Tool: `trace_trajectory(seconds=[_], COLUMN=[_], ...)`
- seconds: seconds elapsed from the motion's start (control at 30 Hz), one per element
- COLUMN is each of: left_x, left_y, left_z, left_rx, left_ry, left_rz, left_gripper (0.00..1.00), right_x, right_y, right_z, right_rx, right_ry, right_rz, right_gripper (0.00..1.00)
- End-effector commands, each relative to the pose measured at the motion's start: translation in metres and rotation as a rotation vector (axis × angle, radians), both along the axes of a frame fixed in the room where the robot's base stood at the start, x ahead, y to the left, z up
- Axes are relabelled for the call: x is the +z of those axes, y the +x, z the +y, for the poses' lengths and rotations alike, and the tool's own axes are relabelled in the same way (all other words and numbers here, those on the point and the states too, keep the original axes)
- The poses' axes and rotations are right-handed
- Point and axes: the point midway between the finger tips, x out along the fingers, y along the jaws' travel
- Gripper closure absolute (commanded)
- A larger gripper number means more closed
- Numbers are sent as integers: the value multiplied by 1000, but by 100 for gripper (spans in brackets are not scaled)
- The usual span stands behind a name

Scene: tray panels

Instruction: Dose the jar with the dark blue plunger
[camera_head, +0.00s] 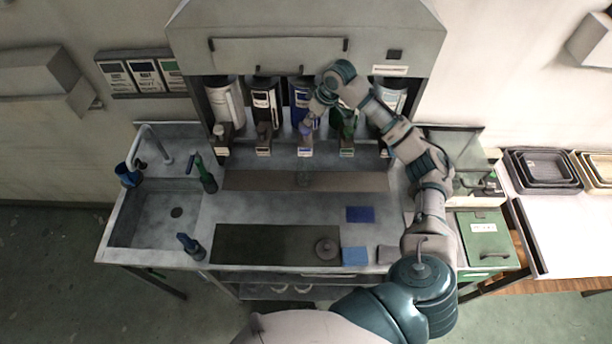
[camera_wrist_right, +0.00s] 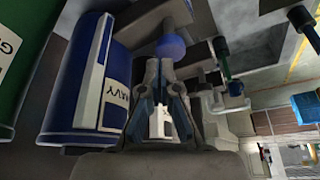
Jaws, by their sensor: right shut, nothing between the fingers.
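The dark blue canister (camera_head: 300,92) stands in the middle of the dispenser row, and its "NAVY" label shows in the right wrist view (camera_wrist_right: 88,85). Its dark blue plunger (camera_head: 305,130) is below and in front of it. The plunger's round blue knob (camera_wrist_right: 171,47) is just beyond my right fingertips in the right wrist view; I cannot tell whether they touch. My right gripper (camera_head: 310,118) is shut and empty, at the plunger. A faint, clear greenish jar (camera_head: 303,178) appears to stand below this plunger; its contents cannot be made out. My left gripper is not in view.
White, black and green (camera_head: 348,122) canisters flank the blue one. A sink (camera_head: 150,220) with a tap is at left. A green-topped (camera_head: 206,178) and a blue-topped item (camera_head: 190,245) stand near it. Blue cloths (camera_head: 355,256) and a round lid (camera_head: 326,248) lie at the counter front.

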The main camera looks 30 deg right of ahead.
Motion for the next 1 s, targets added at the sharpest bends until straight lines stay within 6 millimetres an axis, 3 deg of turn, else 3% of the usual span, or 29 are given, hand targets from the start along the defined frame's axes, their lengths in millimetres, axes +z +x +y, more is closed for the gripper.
trace_trajectory(seconds=[0.2, 0.4, 0.77, 1.0], left_x=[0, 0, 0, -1], left_y=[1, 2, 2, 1], left_z=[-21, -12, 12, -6], left_rx=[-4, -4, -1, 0], left_ry=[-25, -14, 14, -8], left_rz=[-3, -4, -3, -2], left_gripper=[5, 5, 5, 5], right_x=[4, 3, -15, -24], right_y=[0, 0, 0, 0], right_z=[14, 23, 4, 5], right_rx=[3, 4, 2, 2], right_ry=[-10, -16, -2, -4], right_rz=[-2, -2, 0, 0], right_gripper=[100, 100, 100, 100])
